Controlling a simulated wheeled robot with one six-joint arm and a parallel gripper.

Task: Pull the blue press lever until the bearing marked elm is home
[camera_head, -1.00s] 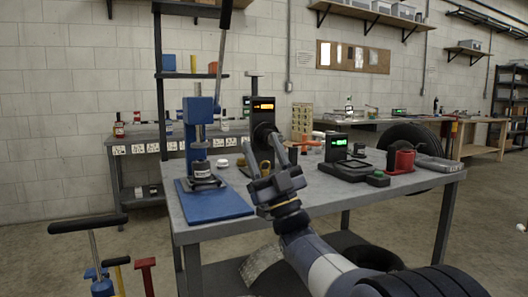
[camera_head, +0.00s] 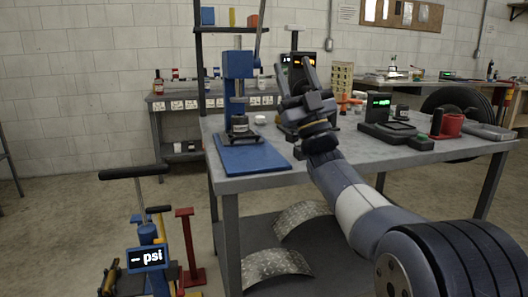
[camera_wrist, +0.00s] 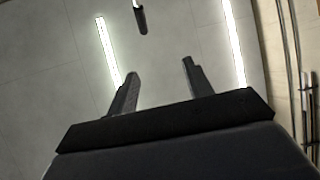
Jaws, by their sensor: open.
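The blue press (camera_head: 238,66) stands at the left end of the grey bench, on a blue plate (camera_head: 250,155). Its lever (camera_head: 258,44) is a thin grey rod rising from the head, its upper end cut off by the frame's top. A dark grip-like end (camera_wrist: 140,20), probably the lever's, shows beyond the fingers in the wrist view. A small dark and pale part (camera_head: 239,124) sits under the ram; no elm mark is legible. My gripper (camera_head: 295,64) is open and empty, pointing up right of the press, apart from the lever. It also shows in the wrist view (camera_wrist: 158,80).
A press-like stand with a lit display (camera_head: 294,62) is partly behind my gripper. A scale with a green display (camera_head: 378,104) and a red mug-shaped thing (camera_head: 448,124) are on the bench's right. A blue pump marked psi (camera_head: 148,245) stands on the floor at lower left.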

